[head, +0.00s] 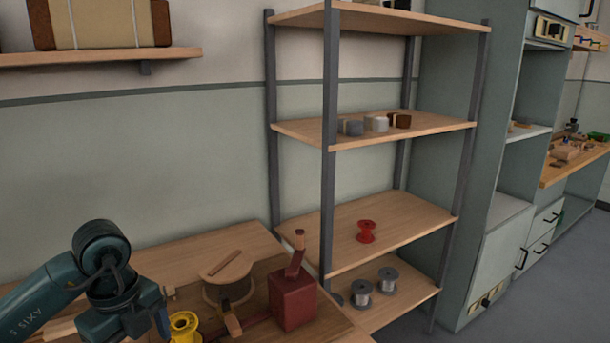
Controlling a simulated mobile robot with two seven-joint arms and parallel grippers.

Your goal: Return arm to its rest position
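My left arm (103,250) comes in from the lower left, over the left end of the wooden workbench (190,248). Its gripper (160,318) is at the bottom edge, partly cut off and seen from behind, so I cannot tell whether it is open or shut. A yellow spool (185,326) shows just right of the gripper; I cannot tell whether they touch. Right of it stand a fixture with a round wooden top (227,266) and a dark red block (293,300) with an upright lever (296,255). My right gripper is not in view.
A shelf rack with grey posts (328,150) stands right of the bench. It holds a red spool (366,231), grey wire spools (388,280) and small cylinders (376,123). A case (100,22) sits on a wall shelf (100,57). Tall grey-green cabinets (440,170) stand farther right.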

